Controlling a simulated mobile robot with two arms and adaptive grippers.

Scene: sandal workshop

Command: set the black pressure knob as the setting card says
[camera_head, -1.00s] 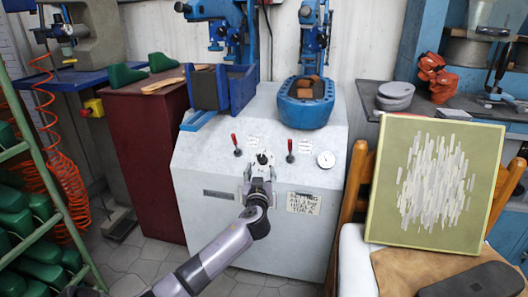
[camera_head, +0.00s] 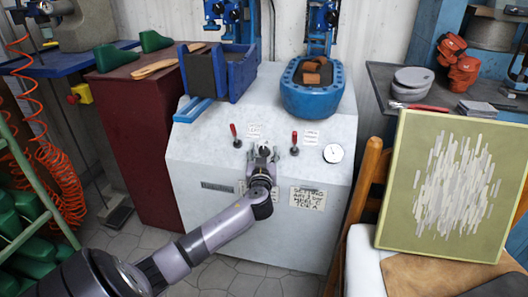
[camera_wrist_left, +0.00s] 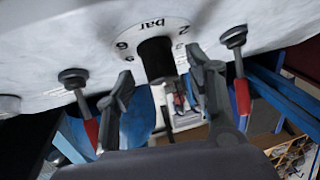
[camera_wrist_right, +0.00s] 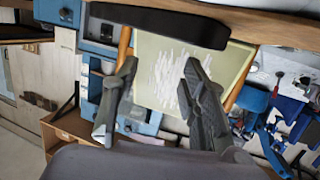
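The black pressure knob (camera_wrist_left: 156,60) sits on a white dial marked "bar", with a 2 and a 6 readable, in the left wrist view. My left gripper (camera_wrist_left: 165,88) is open, with one finger on each side of the knob and gaps showing; its tips are near the knob. In the head view my left gripper (camera_head: 263,154) is in front of the machine panel and hides the knob. The setting card (camera_head: 308,199) is on the panel's lower right; its handwriting is too small to read surely. My right gripper (camera_wrist_right: 160,75) is open and empty, away from the panel.
Two red-handled levers (camera_head: 234,134) (camera_head: 294,142) flank the knob. A white gauge (camera_head: 333,153) is to the right. A blue press bed (camera_head: 312,97) tops the white machine (camera_head: 195,150). A chair bearing a green panel (camera_head: 450,185) stands at right.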

